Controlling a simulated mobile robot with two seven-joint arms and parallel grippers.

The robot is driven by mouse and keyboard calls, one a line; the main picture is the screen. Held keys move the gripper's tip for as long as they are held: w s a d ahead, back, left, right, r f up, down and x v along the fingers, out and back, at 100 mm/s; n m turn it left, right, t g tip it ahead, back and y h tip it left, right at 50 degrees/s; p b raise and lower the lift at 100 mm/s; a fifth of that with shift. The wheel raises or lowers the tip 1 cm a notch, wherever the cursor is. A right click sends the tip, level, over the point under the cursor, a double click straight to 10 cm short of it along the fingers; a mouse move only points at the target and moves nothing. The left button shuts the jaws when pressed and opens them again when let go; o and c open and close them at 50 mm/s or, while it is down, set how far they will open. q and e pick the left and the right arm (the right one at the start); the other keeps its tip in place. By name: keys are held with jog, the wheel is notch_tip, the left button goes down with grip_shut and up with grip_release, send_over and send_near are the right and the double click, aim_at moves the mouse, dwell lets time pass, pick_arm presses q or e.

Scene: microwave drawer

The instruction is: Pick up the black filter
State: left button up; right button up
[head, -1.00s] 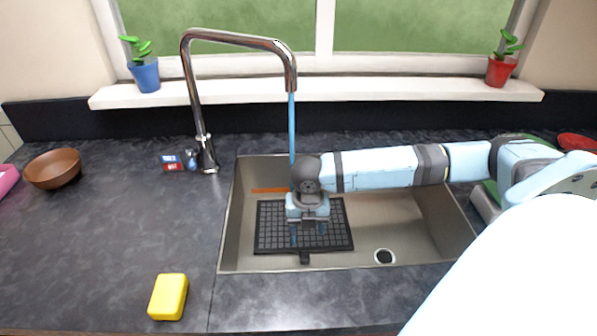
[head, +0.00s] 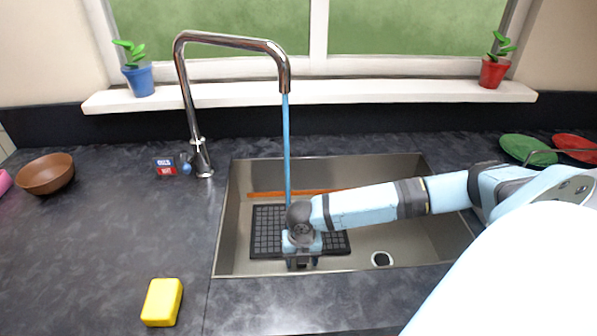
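The black filter (head: 266,231) is a flat dark grid-patterned tray lying on the floor of the sink (head: 414,222). My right arm reaches in from the right and covers part of the filter's right side. My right gripper (head: 302,263) points down over the filter's front edge, where its small tab is. The gripper hides the tab, and I cannot tell whether the fingers are closed on it. My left gripper is not in view.
A blue water stream (head: 288,150) falls from the faucet (head: 190,95) into the sink behind my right gripper. An orange strip (head: 265,194) lies in the sink at the back. A yellow sponge (head: 162,302) and a brown bowl (head: 45,174) are on the counter. The drain (head: 382,259) is uncovered.

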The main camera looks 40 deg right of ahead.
jog(key=c, duration=1)
jog(key=shift+c, duration=0.4)
jog(key=shift+r, duration=0.15)
jog(key=shift+r, duration=0.6)
notch_tip(320, 180, up, 19)
jog(key=p, duration=0.2)
jog(key=shift+f, duration=0.2)
